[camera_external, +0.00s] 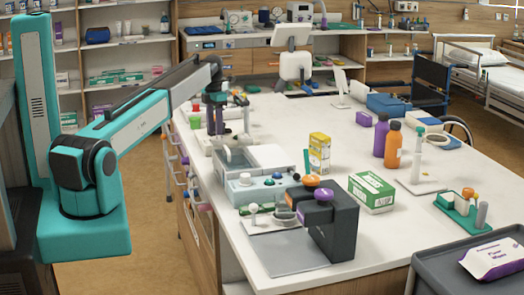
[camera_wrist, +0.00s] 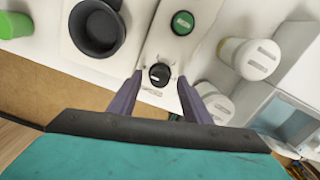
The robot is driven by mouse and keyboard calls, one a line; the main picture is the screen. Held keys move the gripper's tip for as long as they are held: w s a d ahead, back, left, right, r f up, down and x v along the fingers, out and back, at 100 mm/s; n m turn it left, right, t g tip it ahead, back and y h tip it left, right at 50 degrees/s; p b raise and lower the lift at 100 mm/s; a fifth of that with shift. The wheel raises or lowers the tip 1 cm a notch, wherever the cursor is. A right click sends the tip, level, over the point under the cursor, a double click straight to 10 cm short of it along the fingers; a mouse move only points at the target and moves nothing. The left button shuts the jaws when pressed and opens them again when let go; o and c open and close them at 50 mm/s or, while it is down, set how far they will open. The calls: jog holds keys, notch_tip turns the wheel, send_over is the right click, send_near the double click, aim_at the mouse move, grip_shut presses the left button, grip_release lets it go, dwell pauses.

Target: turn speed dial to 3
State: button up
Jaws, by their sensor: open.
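A small black dial (camera_wrist: 159,74) with a light mark sits on a white panel (camera_wrist: 154,48) in the wrist view, likely the speed dial. Small print beside it is too blurred to read, so its setting cannot be told. My gripper (camera_wrist: 160,79) is open, its two purple fingers on either side of the dial. I cannot tell whether they touch it. In the external view my gripper (camera_external: 216,128) points down over the far left part of the white counter, and the dial is not discernible there.
On the same panel is a green round knob (camera_wrist: 182,22). A dark round cup (camera_wrist: 97,28) stands left of it, and white capped containers (camera_wrist: 250,58) stand to the right. A clear-walled bin (camera_external: 236,160) and a grey-blue box with knobs (camera_external: 262,188) are nearer on the counter (camera_external: 385,225).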

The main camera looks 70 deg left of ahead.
jog(key=shift+f, duration=0.7)
jog(key=c, duration=1)
jog(key=shift+c, duration=0.2)
